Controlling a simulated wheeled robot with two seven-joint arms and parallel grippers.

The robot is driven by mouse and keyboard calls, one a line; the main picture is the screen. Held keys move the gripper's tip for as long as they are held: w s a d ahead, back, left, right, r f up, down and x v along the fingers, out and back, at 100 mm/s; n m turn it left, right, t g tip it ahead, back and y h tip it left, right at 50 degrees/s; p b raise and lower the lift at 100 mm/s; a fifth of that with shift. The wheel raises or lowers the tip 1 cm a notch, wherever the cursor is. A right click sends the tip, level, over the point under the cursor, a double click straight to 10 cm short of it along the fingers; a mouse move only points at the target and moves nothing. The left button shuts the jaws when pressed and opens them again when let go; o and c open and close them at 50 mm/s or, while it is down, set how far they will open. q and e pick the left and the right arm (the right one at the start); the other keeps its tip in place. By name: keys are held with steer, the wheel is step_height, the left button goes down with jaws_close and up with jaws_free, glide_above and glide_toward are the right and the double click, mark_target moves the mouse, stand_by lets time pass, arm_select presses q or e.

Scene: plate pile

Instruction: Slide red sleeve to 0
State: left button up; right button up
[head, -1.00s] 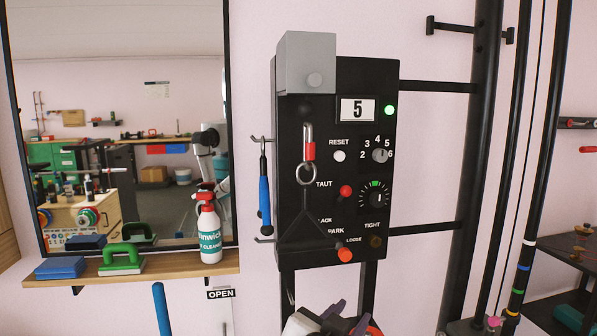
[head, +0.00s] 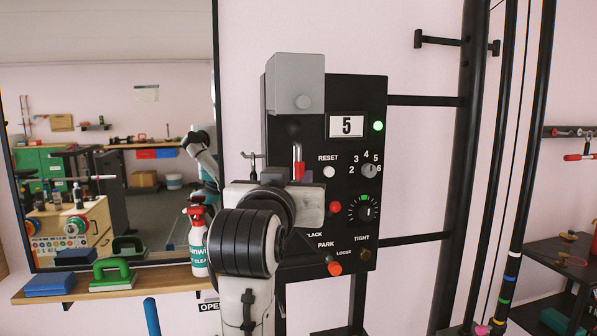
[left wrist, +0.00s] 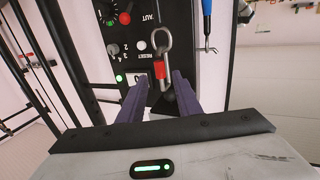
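The red sleeve (head: 298,171) is on a silver carabiner (head: 297,152) that hangs on the front of the black control panel (head: 345,95). In the left wrist view the red sleeve (left wrist: 160,70) shows on the carabiner (left wrist: 165,45), with an open ring at its far end. My left gripper (left wrist: 161,76) is open, its two purple fingers on either side of the sleeve's line, with gaps visible; I cannot tell whether they reach it in depth. In the head view my left wrist hides the fingers and lower carabiner. My right gripper is not in view.
A white RESET button (head: 329,171), a numbered knob (head: 369,171) and a dial (head: 364,208) are close by. A blue-handled tool (left wrist: 207,8) hangs beside the panel. A spray bottle (head: 197,240) stands on the shelf.

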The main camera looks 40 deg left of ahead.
mark_target(299, 170)
arm_select(q)
steer(key=shift+x, duration=3.9)
steer(key=shift+c, duration=0.4)
jaws_close()
steer(key=shift+d, duration=0.1)
steer(key=shift+r, duration=0.15)
